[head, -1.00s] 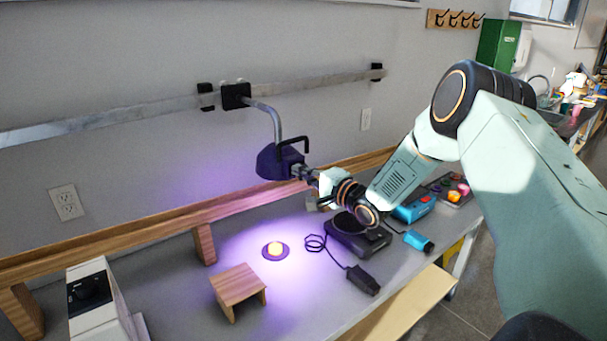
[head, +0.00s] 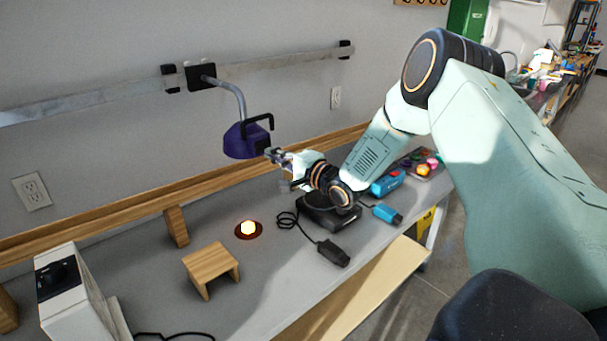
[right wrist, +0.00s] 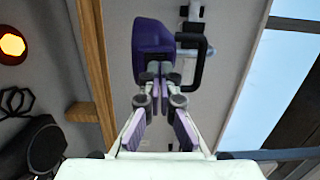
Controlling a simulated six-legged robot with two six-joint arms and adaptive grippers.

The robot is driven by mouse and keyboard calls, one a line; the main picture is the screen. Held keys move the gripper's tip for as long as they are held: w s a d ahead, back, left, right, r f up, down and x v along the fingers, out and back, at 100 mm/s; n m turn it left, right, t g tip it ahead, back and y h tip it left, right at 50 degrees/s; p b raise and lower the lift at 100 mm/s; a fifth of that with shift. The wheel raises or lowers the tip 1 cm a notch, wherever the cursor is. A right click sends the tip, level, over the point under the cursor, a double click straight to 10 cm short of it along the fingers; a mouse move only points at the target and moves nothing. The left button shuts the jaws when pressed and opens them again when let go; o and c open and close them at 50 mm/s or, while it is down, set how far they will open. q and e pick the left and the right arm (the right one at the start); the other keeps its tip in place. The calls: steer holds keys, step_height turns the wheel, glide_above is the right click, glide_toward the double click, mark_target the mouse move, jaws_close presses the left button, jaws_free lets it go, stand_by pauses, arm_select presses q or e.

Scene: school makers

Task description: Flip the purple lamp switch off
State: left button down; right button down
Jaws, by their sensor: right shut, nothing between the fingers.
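The purple lamp (head: 243,139) hangs over the bench from a bent grey arm on the wall rail, and its light is off. It also shows in the right wrist view (right wrist: 153,45), with a black handle on its side. My right gripper (head: 272,155) is shut and empty, with its tips at the lamp's right side. In the right wrist view the closed fingertips (right wrist: 154,72) are at the lamp's lower edge; I cannot tell whether they touch. The switch itself is hidden or too small to make out. My left gripper is not in view.
On the bench are a small wooden stand (head: 210,265), a glowing yellow piece on a dark disc (head: 248,229), a black device (head: 328,215) with a cable, a blue tool (head: 387,183) and a white box (head: 72,295). A wooden ledge runs along the wall.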

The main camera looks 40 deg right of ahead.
steer(key=a+v, duration=0.2)
steer(key=v, duration=0.8)
steer(key=shift+s+a+p, duration=0.25)
steer(key=shift+a+p, duration=0.1)
steer(key=shift+p, duration=0.05)
steer(key=shift+w+f, duration=0.1)
steer(key=shift+w, duration=0.1)
